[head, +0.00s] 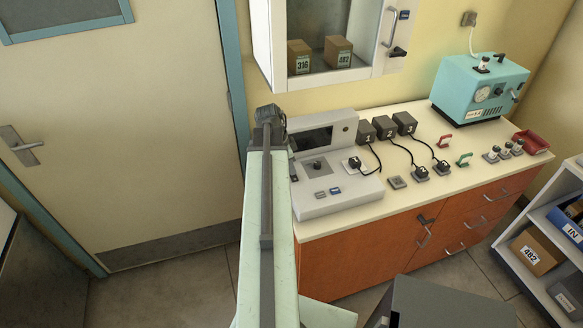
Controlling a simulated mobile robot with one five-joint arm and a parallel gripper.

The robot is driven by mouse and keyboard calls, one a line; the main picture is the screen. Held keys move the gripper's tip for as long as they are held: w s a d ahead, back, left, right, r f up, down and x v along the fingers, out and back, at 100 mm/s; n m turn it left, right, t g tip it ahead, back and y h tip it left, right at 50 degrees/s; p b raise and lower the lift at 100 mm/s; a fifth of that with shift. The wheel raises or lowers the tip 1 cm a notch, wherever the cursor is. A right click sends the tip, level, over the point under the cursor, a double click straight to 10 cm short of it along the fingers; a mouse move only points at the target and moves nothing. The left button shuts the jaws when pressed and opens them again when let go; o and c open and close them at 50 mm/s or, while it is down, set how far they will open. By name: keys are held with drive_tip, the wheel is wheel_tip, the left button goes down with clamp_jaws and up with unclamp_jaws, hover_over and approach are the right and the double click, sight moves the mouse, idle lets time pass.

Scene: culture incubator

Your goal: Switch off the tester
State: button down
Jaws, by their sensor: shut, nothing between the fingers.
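The grey tester (340,203) stands at the left end of the counter, with a dark screen (312,139) at its back. Its sloped front has a dark knob on a grey plate (316,167), a small grey button (320,194) and a small blue button (335,190). A black plug sits in a white socket at its right, with a cord to the block marked 1 (366,132). My gripper (270,113) is the dark end of my raised arm, left of the screen in the picture. It looks empty; its fingers are too small to tell apart. My arm hides the tester's left edge.
Blocks marked 2 (384,127) and 3 (404,122) have cords to plugs on the counter (405,170). A teal machine (479,88) and a red tray (531,142) stand at the right. An open white cabinet (262,45) hangs above. A grey box (450,304) stands in front.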

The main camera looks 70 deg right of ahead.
drive_tip(key=a+r+p, duration=0.3)
drive_tip(key=r+p, duration=0.8)
drive_tip(key=r, duration=0.1)
drive_tip(key=shift+w+a+r+p, duration=0.25)
drive_tip(key=shift+w+r+p, duration=0.05)
drive_tip(key=shift+w+p, duration=0.1)
